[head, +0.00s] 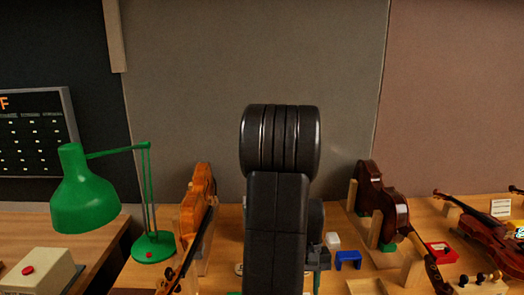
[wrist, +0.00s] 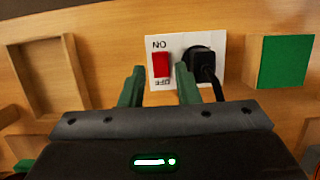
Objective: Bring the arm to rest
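My arm stands folded up in the middle of the head view, its dark links hiding part of the bench behind. My gripper (wrist: 160,80) shows in the wrist view with its two green fingers apart and nothing held between them. A red rocker switch (wrist: 161,65) on a white plate (wrist: 180,48) shows beyond the fingertips, between them in the picture. I cannot tell how far off it is. A black plug (wrist: 203,67) with a cord sits beside the switch, partly behind the right finger.
A green lamp (head: 86,196) stands at left, near a pale box with a red button (head: 38,272). An orange violin (head: 197,205) and a dark violin (head: 383,200) stand either side of my arm. Another violin (head: 488,236) lies at right. A blue bracket (head: 348,260) is on the bench.

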